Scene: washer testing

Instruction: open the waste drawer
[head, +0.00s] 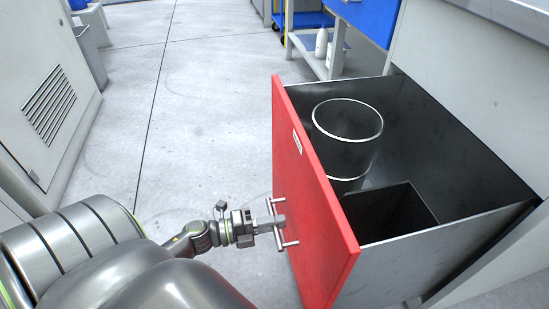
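The waste drawer (315,195) stands pulled out from the cabinet at the right, its red front facing left. Inside are a round dark bin with a pale rim (347,140) and a square black bin (390,213). A metal bar handle (272,212) sticks out from the red front. My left gripper (278,222) is at the handle, its fingertips around or against the bar close to the red front. The gap between the fingers is too small to make out. My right gripper is not in view.
A grey cabinet with a vent (48,100) stands at the left. A blue cart and shelf with white bottles (321,43) are beyond the drawer. The grey floor (190,110) between is clear.

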